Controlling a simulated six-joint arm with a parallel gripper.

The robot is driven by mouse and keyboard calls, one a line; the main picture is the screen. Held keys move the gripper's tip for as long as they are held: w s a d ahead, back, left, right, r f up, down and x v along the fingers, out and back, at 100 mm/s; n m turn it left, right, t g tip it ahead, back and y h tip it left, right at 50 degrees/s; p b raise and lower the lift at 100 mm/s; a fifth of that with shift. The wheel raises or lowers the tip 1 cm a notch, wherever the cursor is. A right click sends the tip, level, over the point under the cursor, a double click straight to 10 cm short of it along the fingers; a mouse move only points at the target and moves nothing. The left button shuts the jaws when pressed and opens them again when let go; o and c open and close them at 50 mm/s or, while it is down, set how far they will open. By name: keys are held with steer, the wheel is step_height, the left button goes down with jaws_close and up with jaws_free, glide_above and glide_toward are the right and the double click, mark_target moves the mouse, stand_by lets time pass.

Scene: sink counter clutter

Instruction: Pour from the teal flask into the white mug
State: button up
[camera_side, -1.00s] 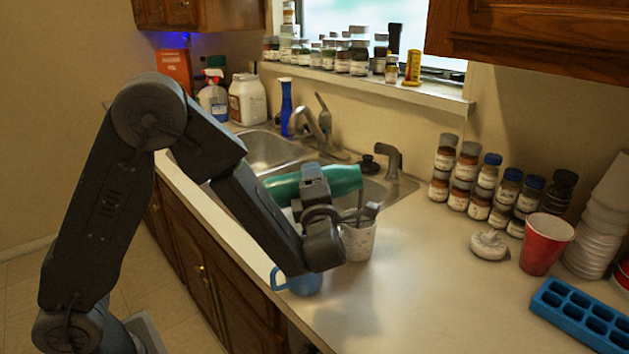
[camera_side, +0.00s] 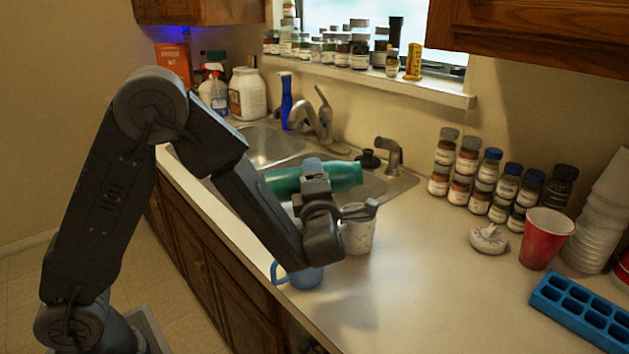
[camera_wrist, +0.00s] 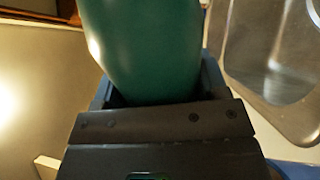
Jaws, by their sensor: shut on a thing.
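The teal flask (camera_side: 343,177) lies nearly level above the near sink edge in the side view. My gripper (camera_side: 316,178) is shut around its middle. In the wrist view the flask (camera_wrist: 145,45) fills the space between the fingers of my gripper (camera_wrist: 157,92). A white speckled mug (camera_side: 357,238) stands upright on the counter, below and to the right of the gripper. Dark grey shapes show at its rim; I cannot tell whether they are in the mug or in front of it. Its inside is hidden.
A blue mug (camera_side: 305,278) stands near the counter's front edge, partly behind my arm. The sink (camera_side: 390,188) and its faucet (camera_side: 320,122) lie behind the flask. A red cup (camera_side: 545,240), stacked jars and a blue ice tray (camera_side: 585,312) stand right. The front middle counter is clear.

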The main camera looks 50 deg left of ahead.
mark_target(352, 164)
steer(key=shift+r, duration=0.1)
stand_by(0.3)
steer(key=shift+r+n, duration=0.45)
steer(key=shift+n, duration=0.25)
steer(key=r+n, duration=0.1)
steer(key=n, duration=0.1)
steer(key=r+n+g, duration=0.1)
steer(key=n, duration=0.1)
steer(key=w+d+r+n, duration=0.1)
steer(key=n, duration=0.2)
steer(key=shift+r+g, duration=0.1)
steer(key=shift+g, duration=0.3)
steer(key=w+n, duration=0.1)
steer(key=n, duration=0.1)
steer(key=w+d+n, duration=0.1)
steer(key=n, duration=0.1)
steer(key=w+d+n+g, duration=0.1)
steer(key=n, duration=0.1)
steer(key=shift+w+r, duration=0.1)
steer(key=shift+r, duration=0.05)
steer(key=shift+w+d+f+n+g, duration=0.2)
steer(key=shift+w+d+n, duration=0.2)
steer(key=shift+n, duration=0.5)
steer(key=shift+w+d+f+n+g, duration=0.1)
steer(key=shift+w+d+f+n, duration=0.15)
steer(key=shift+w+n, duration=0.45)
steer(key=shift+s, duration=0.2)
